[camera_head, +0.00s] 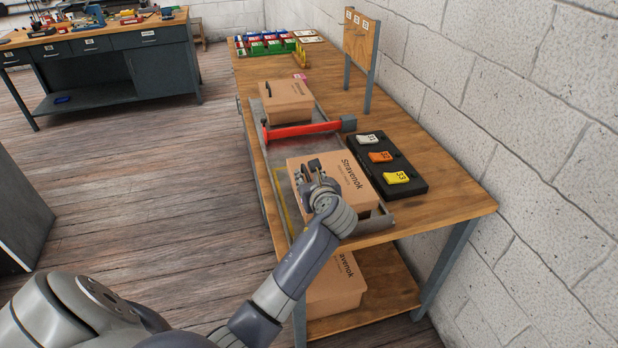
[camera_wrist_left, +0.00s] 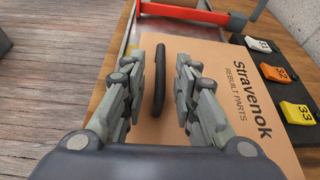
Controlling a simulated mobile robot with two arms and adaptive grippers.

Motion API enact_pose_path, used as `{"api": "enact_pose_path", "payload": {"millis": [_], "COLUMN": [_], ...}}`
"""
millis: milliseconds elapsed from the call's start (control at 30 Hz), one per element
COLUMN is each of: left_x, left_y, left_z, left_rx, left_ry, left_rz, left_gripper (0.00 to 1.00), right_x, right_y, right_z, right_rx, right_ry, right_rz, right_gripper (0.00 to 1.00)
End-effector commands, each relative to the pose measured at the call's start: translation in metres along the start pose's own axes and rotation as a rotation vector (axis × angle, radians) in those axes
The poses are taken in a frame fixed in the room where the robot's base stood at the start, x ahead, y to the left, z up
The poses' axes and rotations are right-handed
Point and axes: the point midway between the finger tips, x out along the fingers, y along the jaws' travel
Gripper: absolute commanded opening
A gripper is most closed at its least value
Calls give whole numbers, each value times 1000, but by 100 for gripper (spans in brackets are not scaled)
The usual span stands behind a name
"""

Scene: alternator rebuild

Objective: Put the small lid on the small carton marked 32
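A brown carton-like box top (camera_head: 345,181) printed "Stravenok" lies at the near end of the bench. It also fills the middle of the left wrist view (camera_wrist_left: 215,100), with a dark upright handle (camera_wrist_left: 160,78) on it. My left gripper (camera_head: 312,172) is directly over this top. In the left wrist view its fingers (camera_wrist_left: 167,70) stand apart on both sides of the handle, with gaps visible. A smaller-looking brown carton (camera_head: 288,103) with a dark handle stands farther back. I cannot read a number on either carton. My right gripper is not in view.
A red bar (camera_head: 303,130) crosses the grey tray (camera_head: 335,141) between the cartons. A black holder (camera_head: 409,166) with white, orange and yellow numbered tags lies to the right. Another carton (camera_head: 337,283) is on the lower shelf. A wooden board (camera_head: 360,38) stands by the wall.

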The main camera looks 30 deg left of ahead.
Motion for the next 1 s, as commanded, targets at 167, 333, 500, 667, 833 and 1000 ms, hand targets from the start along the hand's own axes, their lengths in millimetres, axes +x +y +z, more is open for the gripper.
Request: {"api": "enact_pose_path", "payload": {"millis": [167, 333, 500, 667, 833, 1000], "left_x": [0, -3, -27, -61, -95, -115], "left_y": [0, 0, -1, 0, 0, 0], "left_z": [0, 3, 2, 2, 2, 2], "left_rx": [0, -2, -1, -3, -4, -1], "left_ry": [0, 0, 0, 0, 1, 0], "left_rz": [0, -1, -3, -2, -2, 0], "left_gripper": [28, 28, 28, 28, 28, 28], "right_x": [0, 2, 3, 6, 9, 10], "right_y": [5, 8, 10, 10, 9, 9], "right_z": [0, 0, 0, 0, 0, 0], "right_rx": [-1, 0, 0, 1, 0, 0], "right_ry": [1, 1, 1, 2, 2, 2], "right_rz": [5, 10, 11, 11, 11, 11], "right_gripper": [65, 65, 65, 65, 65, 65]}}
